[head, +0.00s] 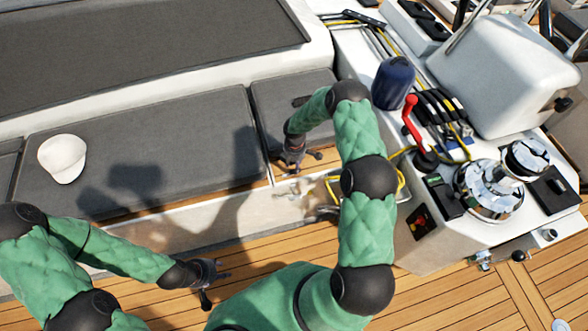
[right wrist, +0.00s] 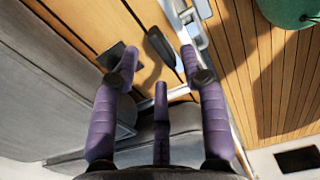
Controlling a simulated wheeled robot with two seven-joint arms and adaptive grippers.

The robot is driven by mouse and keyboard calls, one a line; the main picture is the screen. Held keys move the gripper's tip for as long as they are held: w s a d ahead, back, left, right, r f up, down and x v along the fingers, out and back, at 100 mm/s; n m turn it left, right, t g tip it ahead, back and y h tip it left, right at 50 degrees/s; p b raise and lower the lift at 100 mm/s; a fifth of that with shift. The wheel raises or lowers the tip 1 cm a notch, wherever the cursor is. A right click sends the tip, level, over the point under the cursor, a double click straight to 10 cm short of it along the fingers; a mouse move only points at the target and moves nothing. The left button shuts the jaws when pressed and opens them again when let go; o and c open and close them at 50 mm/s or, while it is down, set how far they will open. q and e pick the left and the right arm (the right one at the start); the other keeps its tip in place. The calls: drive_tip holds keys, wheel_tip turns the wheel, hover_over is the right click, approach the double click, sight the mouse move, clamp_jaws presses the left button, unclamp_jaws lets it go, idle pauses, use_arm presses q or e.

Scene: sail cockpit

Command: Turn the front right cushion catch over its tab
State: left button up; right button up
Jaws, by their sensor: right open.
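The front right cushion (head: 290,100) is grey and lies on the bench beside the cockpit side. My right gripper (head: 300,166) hangs over the wooden strip at its front edge, fingers apart and empty. In the right wrist view, a dark elongated piece (right wrist: 160,46), apparently the catch, lies on the wood ahead of the spread fingers. A dark flat piece (right wrist: 114,54), perhaps the tab, sits at the cushion's edge, partly hidden by the left finger. I see no contact with either piece. My left gripper (head: 214,282) is open and empty above the cockpit floor.
The teak floor (head: 470,300) at lower right is mostly clear.

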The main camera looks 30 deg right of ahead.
sight(291, 173)
drive_tip(key=shift+f+b, duration=0.3)
drive_tip(key=shift+f, duration=1.35)
clamp_jaws()
